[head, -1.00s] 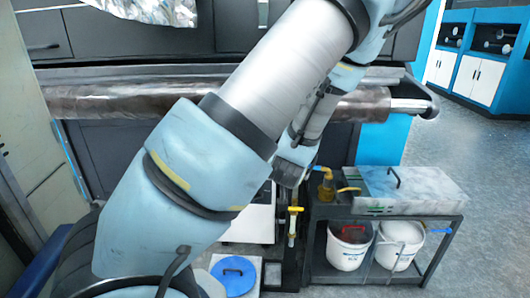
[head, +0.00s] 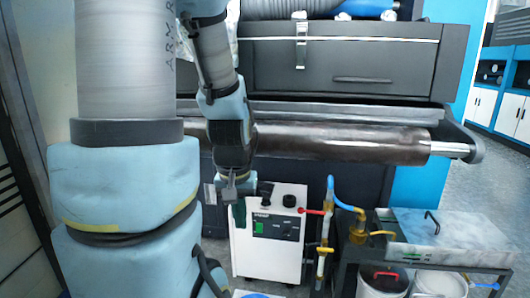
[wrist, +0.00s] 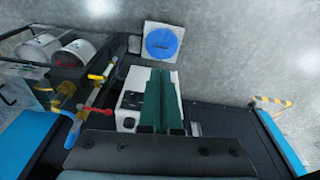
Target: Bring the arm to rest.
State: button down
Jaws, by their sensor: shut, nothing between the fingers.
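My arm stands large on the left of the head view and hides part of the machine.
A dark brown roll (head: 340,143) runs across the machine front. Pipes with a red valve handle (head: 313,211) stand right of the box. A bench (head: 435,226) with buckets (head: 382,283) below is at right. A blue lid (wrist: 163,40) lies on the floor.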

notch_tip(320, 180, up, 13)
jog(key=s+a+p, duration=0.1)
jog(key=p, duration=1.1)
